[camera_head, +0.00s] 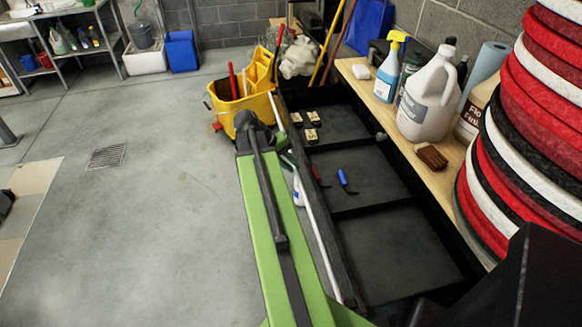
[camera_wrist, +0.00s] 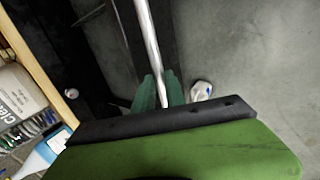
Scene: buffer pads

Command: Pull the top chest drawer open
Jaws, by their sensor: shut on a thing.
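The top chest drawer (camera_head: 352,252) stands open in the head view, a black tray split into three compartments. A long silver bar handle (camera_head: 318,232) runs along its front; it also shows in the wrist view (camera_wrist: 148,35). My gripper (camera_wrist: 160,92) has its green fingers on either side of the bar and is shut on it. In the head view my green arm hides part of the gripper, near the far part of the handle. Several small wooden-backed brushes (camera_head: 311,135) lie in the far compartment. A blue-handled tool (camera_head: 345,181) and a red-handled tool (camera_head: 319,177) lie in the middle one. The near compartment looks empty.
The wooden chest top (camera_head: 395,125) holds a white jug (camera_head: 430,95), a blue spray bottle (camera_head: 388,72) and a brown brush (camera_head: 431,156). Stacked round pads (camera_head: 520,130) rise at right. A yellow mop bucket (camera_head: 240,105) stands beyond my arm.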

